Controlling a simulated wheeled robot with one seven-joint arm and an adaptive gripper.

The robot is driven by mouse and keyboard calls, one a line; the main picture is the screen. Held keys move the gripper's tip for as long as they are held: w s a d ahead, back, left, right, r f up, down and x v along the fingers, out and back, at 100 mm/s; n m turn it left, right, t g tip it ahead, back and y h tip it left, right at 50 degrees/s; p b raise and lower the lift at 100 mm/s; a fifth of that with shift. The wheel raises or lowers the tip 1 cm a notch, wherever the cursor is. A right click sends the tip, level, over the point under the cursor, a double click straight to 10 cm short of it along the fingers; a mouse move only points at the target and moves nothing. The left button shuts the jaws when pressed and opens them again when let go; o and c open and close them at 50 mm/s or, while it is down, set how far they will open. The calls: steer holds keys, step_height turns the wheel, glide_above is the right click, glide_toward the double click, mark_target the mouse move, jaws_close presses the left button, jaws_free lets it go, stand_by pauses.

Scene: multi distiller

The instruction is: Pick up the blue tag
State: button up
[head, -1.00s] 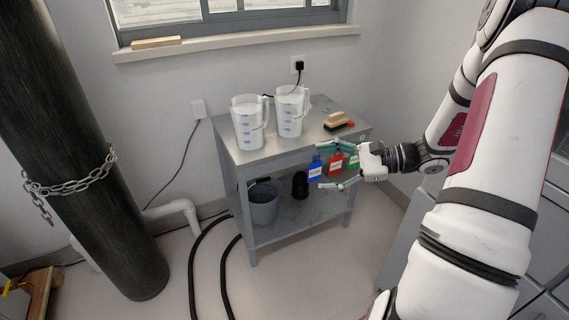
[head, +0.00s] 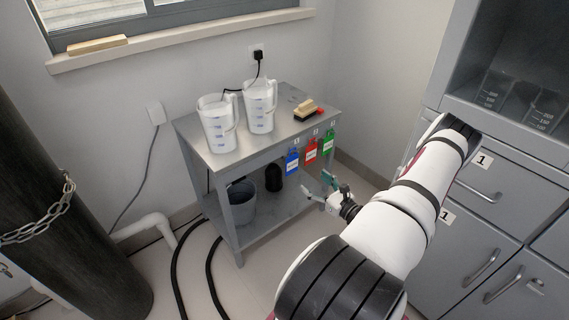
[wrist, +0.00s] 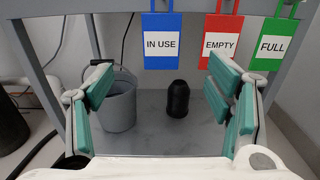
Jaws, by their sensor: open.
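The blue tag (head: 292,162) hangs from the front right edge of the grey metal table, left of the red tag (head: 311,150) and the green tag (head: 328,142). In the wrist view the blue tag (wrist: 161,41) reads "IN USE" and hangs at the top, a little left of the red "EMPTY" tag (wrist: 219,40) and the green "FULL" tag (wrist: 273,45). My gripper (head: 322,186) is below and in front of the tags. In the wrist view my gripper (wrist: 162,92) has its green-padded fingers wide apart with nothing held; the blue tag is above and beyond them.
The table (head: 187,128) holds two white jugs (head: 217,125) and a brush (head: 303,108). Its lower shelf holds a grey bucket (head: 242,200) and a black bottle (head: 273,178). Grey cabinets (head: 500,200) stand at right. Black hoses (head: 180,262) lie on the floor.

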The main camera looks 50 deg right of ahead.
mark_target(292, 163)
steer(key=b+x, duration=0.1)
steer(key=x, duration=0.6)
steer(key=shift+w+b, duration=0.3)
steer(key=shift+w, duration=0.05)
steer(key=shift+b+x, duration=1.05)
steer(key=shift+x, duration=1.6)
steer(key=shift+d+r, duration=0.15)
steer(key=shift+r, duration=0.1)
steer(key=c, duration=1.1)
